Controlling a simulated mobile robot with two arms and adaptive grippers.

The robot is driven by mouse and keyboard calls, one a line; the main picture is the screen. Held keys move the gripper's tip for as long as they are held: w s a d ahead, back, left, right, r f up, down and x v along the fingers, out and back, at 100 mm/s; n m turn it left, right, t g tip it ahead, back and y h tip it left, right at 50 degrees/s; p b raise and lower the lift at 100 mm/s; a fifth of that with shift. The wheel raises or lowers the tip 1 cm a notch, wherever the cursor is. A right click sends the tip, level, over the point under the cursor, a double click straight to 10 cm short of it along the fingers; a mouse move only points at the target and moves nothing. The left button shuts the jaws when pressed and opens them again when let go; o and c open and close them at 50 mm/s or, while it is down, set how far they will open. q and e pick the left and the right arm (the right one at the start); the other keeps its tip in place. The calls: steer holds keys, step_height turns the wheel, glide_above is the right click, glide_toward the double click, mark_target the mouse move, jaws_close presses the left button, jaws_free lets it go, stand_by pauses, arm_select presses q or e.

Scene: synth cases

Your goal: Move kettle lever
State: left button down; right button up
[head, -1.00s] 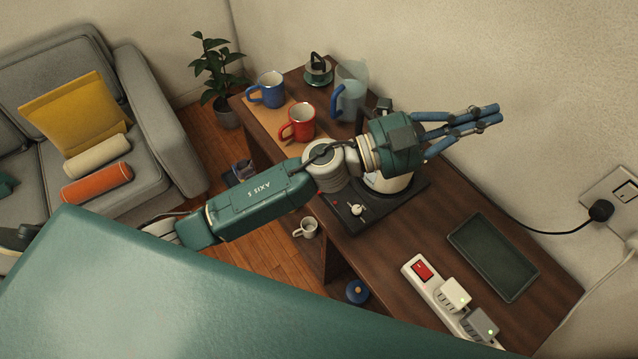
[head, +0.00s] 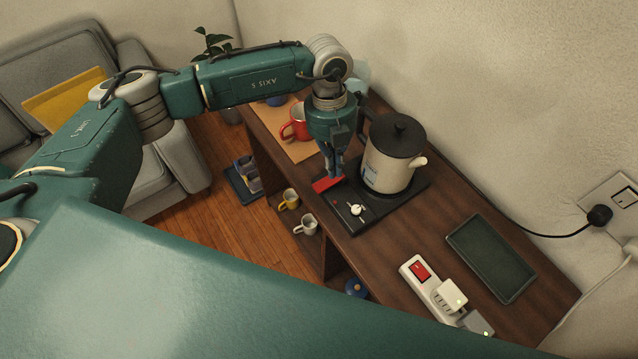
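The kettle (head: 391,166) is cream with a black lid and a spout to the right. It stands upright on a black base (head: 382,212). A flat red piece (head: 323,185), likely the lever, sticks out at the base's left edge. A small white knob (head: 357,210) sits on the front of the base. My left gripper (head: 334,174) points down just left of the kettle, its fingertips at or just above the red piece. I cannot tell whether they touch it. The fingers look close together, but their gap is not clear. My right gripper is not in view.
A dark tray (head: 492,258) and a white power strip (head: 418,272) lie to the right.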

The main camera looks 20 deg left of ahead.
mark_target(319, 185)
arm_select(q)
steer(key=a, duration=0.1)
steer(key=a+y, duration=0.1)
steer(key=w+a, duration=0.1)
steer(key=shift+a+r, duration=0.3)
steer(key=shift+a, duration=0.05)
steer(key=shift+f, duration=0.1)
steer(key=shift+s+f+b, duration=0.2)
steer(key=shift+f+b, duration=0.7)
steer(key=shift+f, duration=0.8)
steer(key=shift+s+f+b, duration=0.15)
steer(key=shift+f+b, duration=0.7)
steer(key=shift+f, duration=0.85)
